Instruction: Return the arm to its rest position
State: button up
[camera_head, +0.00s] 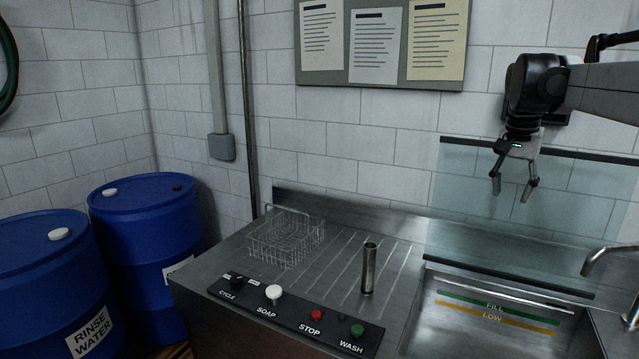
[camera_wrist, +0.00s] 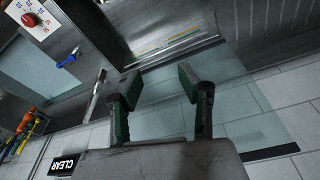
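My gripper (camera_head: 513,190) hangs from my arm at the upper right of the head view, fingers pointing down. It is in front of the clear panel on the wall, above the back of the sink. In the wrist view my gripper (camera_wrist: 158,80) shows two dark fingers with green inner pads, spread apart with nothing between them. My arm reaches in from the right edge of the head view.
The glass panel (camera_head: 465,195) stands behind the sink (camera_head: 450,335). A faucet (camera_head: 605,258) is at right. A wire basket (camera_head: 287,240), metal tube (camera_head: 369,268) and control strip (camera_head: 295,318) are on the counter. Blue drums (camera_head: 150,215) stand left.

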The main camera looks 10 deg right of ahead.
jog(key=s+a+f+n+t+b, duration=0.1)
jog(key=s+a+f+n, duration=0.25)
jog(key=a, duration=0.65)
jog(key=s+a+f+n+t+b, duration=0.15)
jog(key=s+a, duration=0.35)
jog(key=a, duration=0.6)
jog(key=s+a+f+n+t+y+b, duration=0.1)
jog(key=s+a+f+n, duration=0.4)
jog(key=s+a+f, duration=0.8)
notch_tip(320, 180, down, 3)
jog(key=shift+s+a+r+n+t+y, duration=0.1)
jog(key=shift+s+a+n+t+y, duration=0.35)
jog(key=shift+t, duration=0.7)
jog(key=shift+w, duration=0.1)
notch_tip(320, 180, down, 25)
jog(key=b, duration=2.5)
jog(key=shift+r, duration=0.1)
